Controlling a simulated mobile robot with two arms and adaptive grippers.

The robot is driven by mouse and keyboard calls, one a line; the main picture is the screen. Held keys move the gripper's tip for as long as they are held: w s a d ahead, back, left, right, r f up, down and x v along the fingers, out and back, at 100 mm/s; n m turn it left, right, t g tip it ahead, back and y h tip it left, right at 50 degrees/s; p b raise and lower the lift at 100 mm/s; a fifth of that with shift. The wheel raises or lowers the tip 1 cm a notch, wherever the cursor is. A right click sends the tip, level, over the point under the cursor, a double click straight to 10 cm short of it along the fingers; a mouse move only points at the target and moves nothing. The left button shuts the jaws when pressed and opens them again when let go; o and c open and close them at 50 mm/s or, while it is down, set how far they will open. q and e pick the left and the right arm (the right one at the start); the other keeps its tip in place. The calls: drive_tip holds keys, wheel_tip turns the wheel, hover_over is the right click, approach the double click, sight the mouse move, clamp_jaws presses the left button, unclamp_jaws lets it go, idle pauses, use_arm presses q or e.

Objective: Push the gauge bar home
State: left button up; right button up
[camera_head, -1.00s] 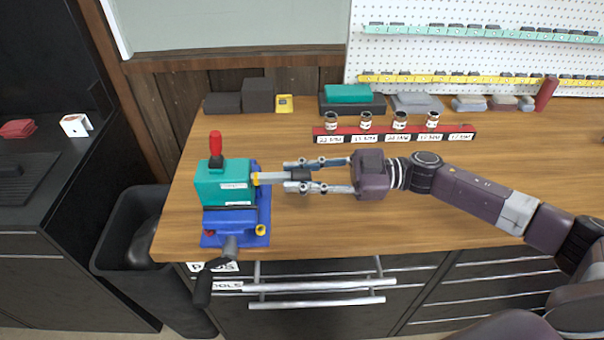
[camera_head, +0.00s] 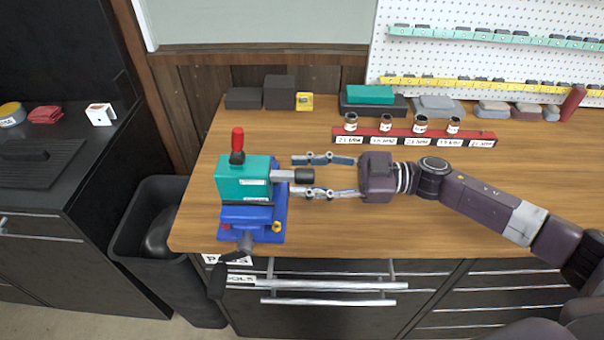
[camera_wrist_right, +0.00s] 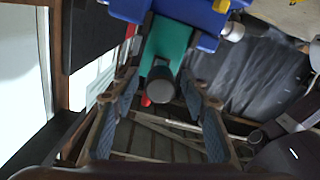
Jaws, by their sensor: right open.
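The gauge bar (camera_head: 283,176) is a grey shaft with a black round end. It sticks out of the right side of a teal block (camera_head: 240,178), which sits in a blue vise (camera_head: 240,214). My right gripper (camera_head: 296,176) is open wide. Its fingers lie on either side of the bar's black end, apart from it. In the right wrist view the black end (camera_wrist_right: 161,86) faces the camera between the two open fingers (camera_wrist_right: 166,98), with the teal block (camera_wrist_right: 170,42) behind it. My left gripper is not in view.
A red handle (camera_head: 237,142) stands up from the block. Behind are a red rack (camera_head: 400,136) with several small jars, dark blocks (camera_head: 278,92) and a yellow item (camera_head: 304,101). The wooden bench (camera_head: 340,230) is clear in front of my right gripper.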

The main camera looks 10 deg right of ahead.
drive_tip(key=v, duration=1.1)
drive_tip(key=shift+d, duration=0.2)
drive_tip(key=shift+s+r, duration=0.1)
